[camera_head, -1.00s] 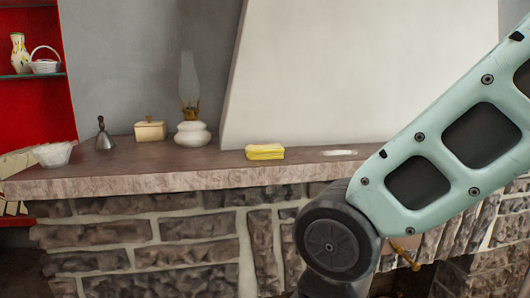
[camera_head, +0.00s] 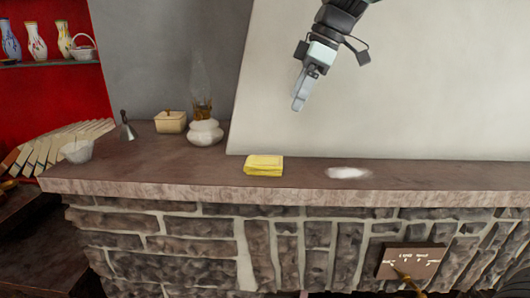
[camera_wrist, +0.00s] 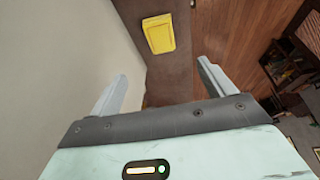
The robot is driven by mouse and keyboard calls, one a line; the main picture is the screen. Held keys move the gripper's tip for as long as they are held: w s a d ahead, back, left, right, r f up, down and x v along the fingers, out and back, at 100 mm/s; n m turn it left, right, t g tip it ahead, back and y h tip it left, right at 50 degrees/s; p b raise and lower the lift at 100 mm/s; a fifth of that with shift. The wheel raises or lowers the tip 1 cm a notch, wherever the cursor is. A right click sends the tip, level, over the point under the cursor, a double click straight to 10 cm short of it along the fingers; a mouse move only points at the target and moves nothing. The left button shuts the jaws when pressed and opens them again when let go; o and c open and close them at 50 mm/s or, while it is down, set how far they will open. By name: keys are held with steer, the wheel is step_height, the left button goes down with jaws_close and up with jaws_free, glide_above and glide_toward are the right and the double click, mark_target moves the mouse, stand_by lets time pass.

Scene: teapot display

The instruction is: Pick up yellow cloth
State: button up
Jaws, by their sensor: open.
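The yellow cloth (camera_head: 264,166) is a small folded block lying on the stone mantel shelf (camera_head: 215,188), near its front edge. It also shows in the wrist view (camera_wrist: 159,34), beyond and between my fingers. My gripper (camera_head: 299,101) hangs in the air above the mantel, up and to the right of the cloth, pointing down. In the wrist view my gripper (camera_wrist: 160,82) has its two fingers spread wide with nothing between them. It does not touch the cloth.
A white oil lamp (camera_head: 205,132), a cream lidded box (camera_head: 171,122), a small bell (camera_head: 127,126) and a glass bowl (camera_head: 77,151) stand left of the cloth. A white patch (camera_head: 348,173) lies to its right. The pale chimney wall (camera_head: 400,90) rises behind.

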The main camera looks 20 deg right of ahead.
steer(key=p, duration=0.3)
glide_above(266, 161)
steer(key=d, duration=0.2)
steer(key=f, duration=0.7)
steer(key=s+f, duration=0.1)
steer(key=f, duration=0.3)
steer(key=shift+d, duration=0.2)
steer(key=p+x, duration=0.3)
steer(key=x, duration=0.1)
steer(key=shift+a, duration=0.15)
steer(key=shift+w+a+f, duration=0.15)
steer(key=shift+f, duration=0.45)
steer(key=c, duration=1.1)
